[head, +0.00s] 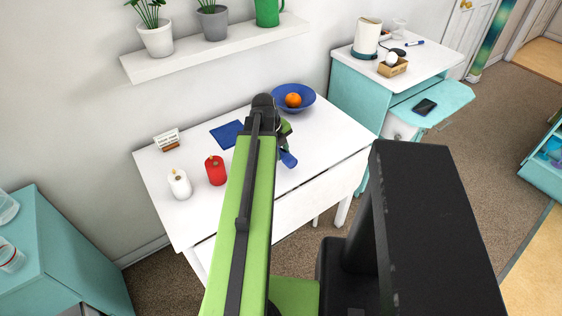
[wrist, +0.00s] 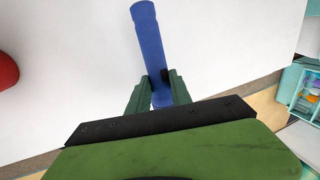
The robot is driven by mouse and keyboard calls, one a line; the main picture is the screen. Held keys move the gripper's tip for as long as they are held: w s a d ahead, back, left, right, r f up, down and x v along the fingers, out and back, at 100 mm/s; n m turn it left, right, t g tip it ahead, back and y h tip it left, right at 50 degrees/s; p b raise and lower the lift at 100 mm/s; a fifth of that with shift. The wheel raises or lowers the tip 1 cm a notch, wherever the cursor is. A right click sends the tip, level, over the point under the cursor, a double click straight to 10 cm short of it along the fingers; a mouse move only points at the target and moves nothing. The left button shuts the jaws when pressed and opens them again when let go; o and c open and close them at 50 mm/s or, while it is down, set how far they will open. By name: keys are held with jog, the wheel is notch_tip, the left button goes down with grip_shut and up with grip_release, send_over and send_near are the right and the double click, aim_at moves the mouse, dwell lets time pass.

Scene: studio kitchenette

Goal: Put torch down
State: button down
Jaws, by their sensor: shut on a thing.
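The torch is a blue cylinder (wrist: 149,38) held between the two green fingers of my gripper (wrist: 158,92) in the wrist view. It points away from the gripper over the white table surface, and I cannot tell whether it touches the table. In the head view the torch's blue end (head: 289,159) shows just right of my arm, above the white table (head: 318,140). My arm hides most of the gripper there.
A red candle (head: 215,171) and a white candle (head: 179,184) stand at the table's left. A blue cloth (head: 227,133) lies behind them. A blue bowl (head: 309,97) with an orange (head: 293,100) is at the back. The table's right front is clear.

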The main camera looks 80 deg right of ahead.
notch_tip(320, 180, down, 4)
jog(key=b, duration=0.3)
jog(key=shift+r, duration=0.3)
jog(key=shift+f, duration=0.15)
jog(key=c, duration=1.2)
grip_release()
jog(key=shift+o, duration=0.2)
jog(key=p+v, duration=1.2)
